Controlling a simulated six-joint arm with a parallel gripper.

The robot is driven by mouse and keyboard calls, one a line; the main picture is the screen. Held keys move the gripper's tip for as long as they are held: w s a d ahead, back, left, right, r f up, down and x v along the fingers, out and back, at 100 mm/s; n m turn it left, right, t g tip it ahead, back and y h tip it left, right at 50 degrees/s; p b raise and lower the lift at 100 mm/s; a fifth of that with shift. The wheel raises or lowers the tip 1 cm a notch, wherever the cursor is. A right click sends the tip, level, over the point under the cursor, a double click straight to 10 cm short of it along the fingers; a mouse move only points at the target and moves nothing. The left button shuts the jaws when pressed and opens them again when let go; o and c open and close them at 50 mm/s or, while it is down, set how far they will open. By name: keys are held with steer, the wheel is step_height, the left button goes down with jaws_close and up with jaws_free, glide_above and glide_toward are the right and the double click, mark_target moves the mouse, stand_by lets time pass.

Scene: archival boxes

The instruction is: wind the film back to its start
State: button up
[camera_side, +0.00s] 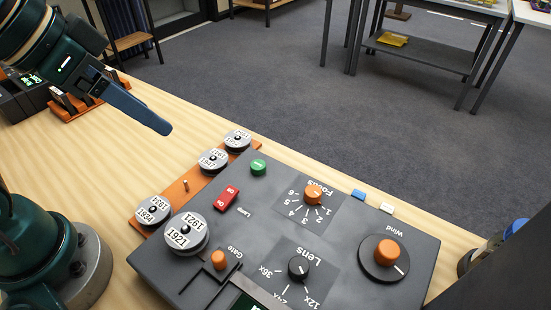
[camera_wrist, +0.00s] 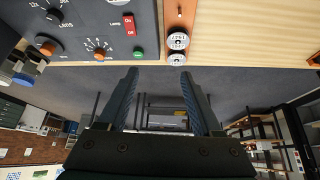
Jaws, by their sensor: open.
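A dark grey film reader panel (camera_side: 330,240) lies on the wooden table. Its orange Wind knob (camera_side: 386,252) sits on a black disc at the right end, with a pale mark on the disc. A large reel labelled 1921 (camera_side: 184,232) sits at the panel's left end, beside the orange Gate knob (camera_side: 219,260). My gripper (camera_side: 158,123) is up above the table's far left part, well away from the Wind knob. In the wrist view its two fingers (camera_wrist: 160,76) are apart with nothing between them.
The panel also bears a Lens knob (camera_side: 298,267), a Focus knob (camera_side: 313,194), a red Lamp switch (camera_side: 227,198) and a green button (camera_side: 258,167). Smaller reels (camera_side: 213,160) sit on an orange strip (camera_side: 172,195) with a bare peg. Jars (camera_side: 480,258) stand at right.

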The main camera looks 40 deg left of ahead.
steer(key=w+d+r+m+h, duration=0.1)
steer(key=w+d+r+m, duration=0.2)
steer(key=w+d, duration=0.25)
steer(key=m+g+h, duration=0.2)
steer(key=m+g, duration=0.2)
steer(key=m, duration=0.4)
glide_above(388, 248)
steer(key=s+a, duration=0.1)
steer(key=a, duration=0.1)
step_height(388, 248, down, 12)
steer(key=shift+r, duration=0.1)
steer(key=shift+x, duration=2.45)
